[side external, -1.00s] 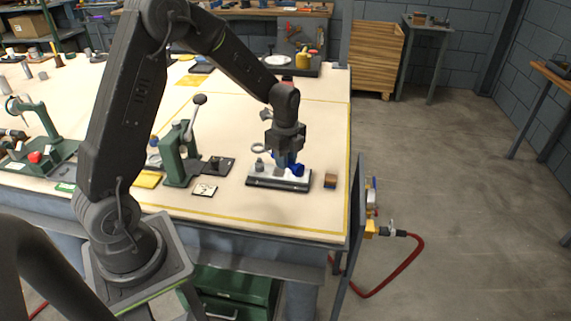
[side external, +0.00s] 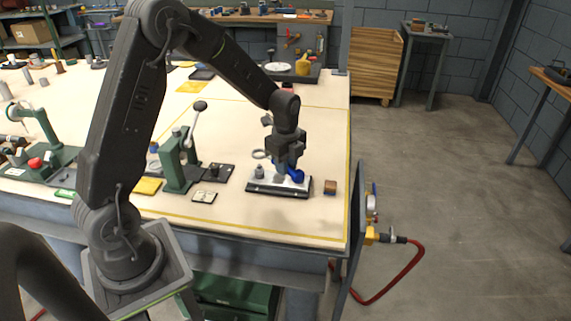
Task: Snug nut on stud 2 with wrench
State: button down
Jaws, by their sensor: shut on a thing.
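My gripper (side external: 286,163) points down over the right half of the casing on the table. It is shut on a blue piece (side external: 296,175), which looks like the wrench and is low at the casing's top. The casing (side external: 263,189) is a pale block on a dark base. A grey upright stud or nut (side external: 259,171) shows on its left part. The fingers and the blue piece hide the right part, so stud 2, its nut and the wrench's fit on it cannot be made out.
A grey ring (side external: 260,154) lies behind the casing. A small brown block (side external: 330,187) sits to its right, near the table's right edge. A green lever press (side external: 178,163) and a dark plate (side external: 217,173) stand to the left.

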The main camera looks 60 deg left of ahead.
aim_at(291, 173)
jog(key=d+m, duration=0.1)
jog(key=m, duration=0.1)
jog(key=d+m, duration=0.1)
jog(key=m, duration=0.1)
jog(key=d+m, duration=0.1)
jog(key=m, duration=0.1)
jog(key=shift+s+d+f, duration=0.25)
jog(key=shift+s+f, duration=0.05)
jog(key=shift+f, duration=0.05)
jog(key=d+m, duration=0.2)
jog(key=m, duration=0.1)
jog(key=shift+w+d+f, duration=0.2)
jog(key=shift+w+d, duration=0.05)
jog(key=shift+d, duration=0.15)
jog(key=shift+w+d+f+n, duration=0.3)
jog(key=shift+w+f+n, duration=0.1)
jog(key=shift+w+n, duration=0.3)
jog(key=shift+w+d+f+n, duration=0.35)
jog(key=shift+w+f+n, duration=0.1)
jog(key=shift+w+n, duration=0.25)
jog(key=shift+w+d+f+n, duration=0.35)
jog(key=shift+w+n, duration=0.2)
jog(key=shift+n, duration=0.25)
jog(key=shift+f, duration=0.45)
jog(key=shift+f, duration=0.35)
jog(key=shift+f, duration=0.4)
